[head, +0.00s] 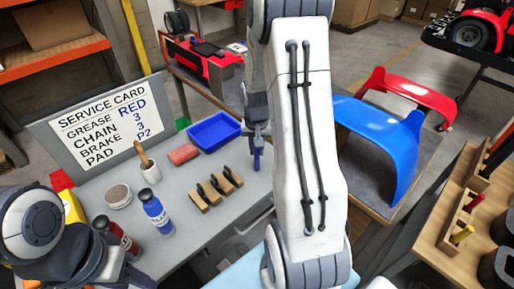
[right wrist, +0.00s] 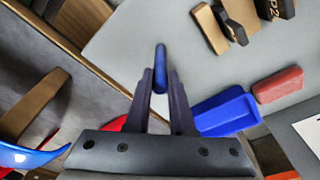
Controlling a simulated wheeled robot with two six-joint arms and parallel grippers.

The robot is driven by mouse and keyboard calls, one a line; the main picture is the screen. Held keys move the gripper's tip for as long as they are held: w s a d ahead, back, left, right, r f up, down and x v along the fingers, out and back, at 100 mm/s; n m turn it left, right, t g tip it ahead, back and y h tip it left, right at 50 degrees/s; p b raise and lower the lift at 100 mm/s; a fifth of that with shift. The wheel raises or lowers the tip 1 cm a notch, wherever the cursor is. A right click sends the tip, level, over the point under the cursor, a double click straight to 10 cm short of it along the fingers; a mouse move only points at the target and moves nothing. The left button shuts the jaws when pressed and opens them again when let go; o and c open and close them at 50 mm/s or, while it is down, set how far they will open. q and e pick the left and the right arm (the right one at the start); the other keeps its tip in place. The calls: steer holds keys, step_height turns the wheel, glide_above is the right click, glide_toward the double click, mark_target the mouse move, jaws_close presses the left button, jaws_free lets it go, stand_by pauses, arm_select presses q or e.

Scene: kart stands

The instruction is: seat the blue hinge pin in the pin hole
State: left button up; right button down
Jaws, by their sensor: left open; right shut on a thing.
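The blue hinge pin (head: 257,158) hangs roughly upright below my right gripper (head: 257,130), over the right part of the grey bench. In the right wrist view the pin (right wrist: 160,70) sits between the fingertips of my right gripper (right wrist: 161,88), which is shut on it. My left gripper (head: 118,268) is low at the left, near the bench's front edge; it is open and partly hidden by its own arm. I cannot make out the pin hole in either view. My right arm hides the middle of the head view.
On the bench (head: 200,235) are a blue tray (head: 214,132), a red block (head: 183,154), several brake pads (head: 213,189), a blue bottle (head: 156,212), a red bottle (head: 118,238) and a brush cup (head: 150,173). A service card (head: 98,125) stands behind. Blue (head: 385,135) and red fenders (head: 420,95) lie right.

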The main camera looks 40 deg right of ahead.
steer(key=c, duration=0.8)
jaws_free()
steer(key=shift+f, duration=0.1)
steer(key=shift+r, duration=0.55)
steer(key=r, duration=0.3)
steer(key=s+r, duration=0.1)
steer(key=r, duration=0.3)
steer(key=a+r, duration=0.1)
steer(key=r, duration=0.3)
steer(key=shift+s+a+r, duration=0.1)
steer(key=shift+s, duration=0.1)
